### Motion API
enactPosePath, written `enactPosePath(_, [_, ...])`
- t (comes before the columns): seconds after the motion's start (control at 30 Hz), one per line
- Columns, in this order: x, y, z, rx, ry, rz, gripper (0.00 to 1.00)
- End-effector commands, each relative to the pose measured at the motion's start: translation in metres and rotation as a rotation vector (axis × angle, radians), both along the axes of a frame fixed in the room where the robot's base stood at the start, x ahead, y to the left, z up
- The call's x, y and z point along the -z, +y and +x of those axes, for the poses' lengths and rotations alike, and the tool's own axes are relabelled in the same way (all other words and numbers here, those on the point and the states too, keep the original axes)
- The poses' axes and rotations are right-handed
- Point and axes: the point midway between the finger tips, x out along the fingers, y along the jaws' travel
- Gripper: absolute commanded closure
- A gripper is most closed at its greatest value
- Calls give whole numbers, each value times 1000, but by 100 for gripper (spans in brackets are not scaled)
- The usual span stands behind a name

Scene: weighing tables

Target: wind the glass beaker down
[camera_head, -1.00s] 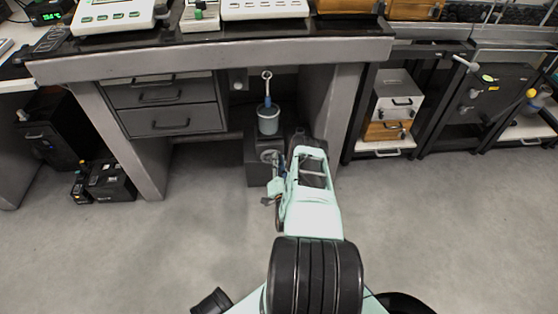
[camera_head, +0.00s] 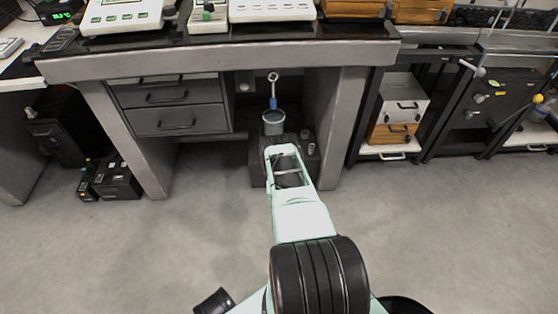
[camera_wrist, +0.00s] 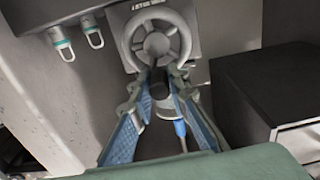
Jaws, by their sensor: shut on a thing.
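The glass beaker (camera_head: 273,127) hangs upright below the table, under a thin rod with a ring on top and a blue part (camera_head: 273,102). In the wrist view a grey handwheel (camera_wrist: 184,36) with spokes is mounted on a grey box. My gripper (camera_wrist: 160,80) is at the wheel's lower rim, its two blue-padded fingers closed in on a dark knob (camera_wrist: 160,90). A blue piece (camera_wrist: 180,129) shows between the fingers; I cannot tell what it belongs to. In the head view my fingertips are hidden behind my own arm, below the beaker.
The grey table (camera_head: 220,62) overhangs the spot, with a drawer unit (camera_head: 178,122) to the left and a table leg (camera_head: 345,125) to the right. In the wrist view a black cabinet (camera_wrist: 265,90) stands close on the right. The floor in front is clear.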

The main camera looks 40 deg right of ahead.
Motion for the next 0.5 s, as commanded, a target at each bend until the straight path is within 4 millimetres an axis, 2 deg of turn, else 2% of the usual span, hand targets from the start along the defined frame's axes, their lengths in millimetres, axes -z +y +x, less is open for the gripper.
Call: enactPosePath(0.5, [-1,3,3,-2,50,-83,100])
